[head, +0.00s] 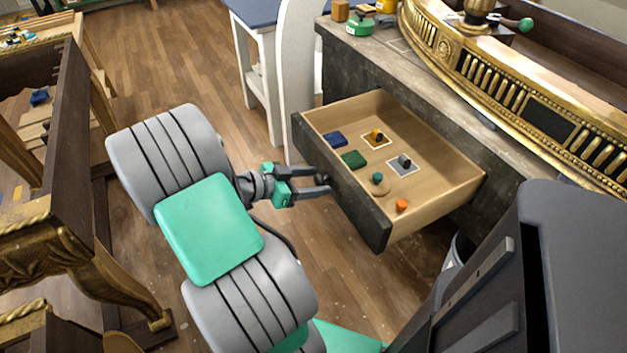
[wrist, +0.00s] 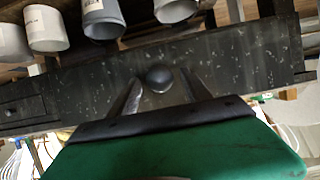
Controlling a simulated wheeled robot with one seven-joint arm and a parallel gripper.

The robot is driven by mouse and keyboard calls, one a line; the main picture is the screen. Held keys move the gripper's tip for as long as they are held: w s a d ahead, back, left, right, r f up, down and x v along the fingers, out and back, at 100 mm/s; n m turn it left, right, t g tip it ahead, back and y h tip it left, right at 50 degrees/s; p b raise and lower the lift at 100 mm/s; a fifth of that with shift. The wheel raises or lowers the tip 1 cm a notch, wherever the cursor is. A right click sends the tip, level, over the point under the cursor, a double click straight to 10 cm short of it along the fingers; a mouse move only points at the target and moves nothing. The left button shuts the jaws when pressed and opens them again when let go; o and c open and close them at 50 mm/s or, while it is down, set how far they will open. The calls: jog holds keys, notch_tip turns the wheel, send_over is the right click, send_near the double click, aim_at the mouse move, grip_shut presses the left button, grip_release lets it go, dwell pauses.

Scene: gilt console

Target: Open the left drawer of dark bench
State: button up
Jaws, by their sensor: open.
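The dark bench (head: 347,68) stands at the upper right in the head view. Its drawer (head: 345,182) is pulled out, with a dark front and a light wooden inside. A round dark knob (wrist: 158,77) shows on the drawer front in the wrist view. My gripper (head: 328,184) is at the outer face of the drawer front. Its jaws are open, with one finger on each side of the knob in the wrist view (wrist: 161,88). I cannot tell whether the fingers touch the knob.
Inside the drawer lie a blue block (head: 335,139), a green block (head: 354,159), a grey piece (head: 403,162) and an orange piece (head: 402,206). A gilt console piece (head: 450,45) rests on the bench. A carved gilt table (head: 70,240) stands left. Wood floor (head: 180,60) is clear behind my arm.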

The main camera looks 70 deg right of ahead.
jog(key=v, duration=0.7)
jog(key=shift+w+a+r+p, duration=0.15)
jog(key=shift+w+a+p, duration=0.15)
jog(key=shift+p, duration=0.1)
